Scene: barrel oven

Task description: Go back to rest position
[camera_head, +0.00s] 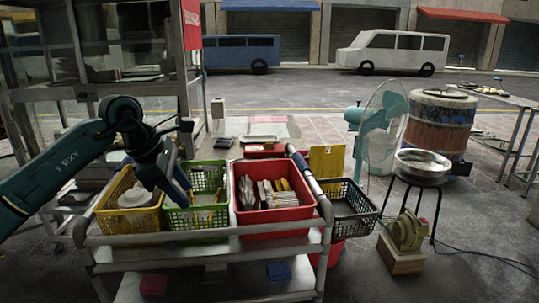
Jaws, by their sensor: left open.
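My left arm comes in from the left, bends above the cart and points down. Its gripper (182,192) is over the yellow and green baskets at the cart's left side. The gripper is open, and I see nothing held in it. Its fingertips are dark and small, so I cannot tell whether they touch a basket. My right gripper is not in view. The yellow basket (112,222) holds a pale round item. The green basket (196,219) holds thin yellowish items. The barrel oven (437,127) stands at the back right.
The metal cart (205,252) also carries a red crate (285,224) of packets and a dark basket (351,222) at its right. A teal fan (376,133), a stool with a metal bowl (422,166) and a small machine (407,232) stand right. Open pavement lies behind.

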